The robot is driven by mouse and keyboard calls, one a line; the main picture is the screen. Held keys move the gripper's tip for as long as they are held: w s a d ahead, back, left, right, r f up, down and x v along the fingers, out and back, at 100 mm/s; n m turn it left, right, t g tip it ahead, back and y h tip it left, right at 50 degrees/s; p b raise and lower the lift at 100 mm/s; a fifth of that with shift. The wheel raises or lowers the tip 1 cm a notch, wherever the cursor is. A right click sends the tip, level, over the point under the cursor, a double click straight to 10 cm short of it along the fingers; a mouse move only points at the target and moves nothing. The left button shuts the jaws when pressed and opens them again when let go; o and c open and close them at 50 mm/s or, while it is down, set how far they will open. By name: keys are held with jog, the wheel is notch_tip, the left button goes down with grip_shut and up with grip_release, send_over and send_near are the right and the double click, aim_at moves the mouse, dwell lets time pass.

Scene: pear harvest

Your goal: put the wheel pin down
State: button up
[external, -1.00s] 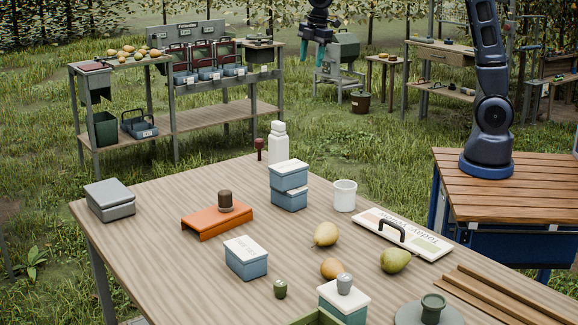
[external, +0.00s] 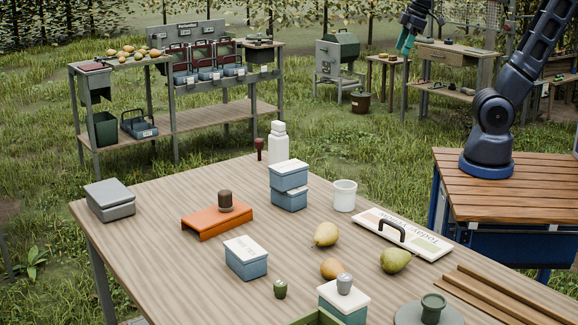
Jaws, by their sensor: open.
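My gripper (external: 405,43), with teal fingers, is raised at the top right, well above and beyond the wooden table (external: 150,225). It is open, and I see nothing held in it. No part is clearly marked as the wheel pin. Small knob-shaped pieces stand on the table: a dark red one (external: 259,148) at the far edge, a green one (external: 280,289) near the front, a brown one (external: 225,200) on an orange bracket (external: 205,222), a grey one (external: 344,283) on a lidded box, and a green one (external: 432,308) on a grey disc (external: 404,316).
Blue lidded boxes (external: 247,262), a white bottle (external: 278,143), a white cup (external: 344,195), pears (external: 396,260), a sign board with a handle (external: 425,245) and wooden strips (external: 500,297) are on the table. Its left part has bare room. Shelves (external: 175,110) stand behind.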

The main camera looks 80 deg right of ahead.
jog(key=s+f+m, duration=0.2)
jog(key=s, duration=0.6)
jog(key=shift+a+f+m+t, duration=0.25)
jog(key=shift+f+m+t, duration=0.05)
jog(key=shift+f, duration=0.1)
dwell(0.7)
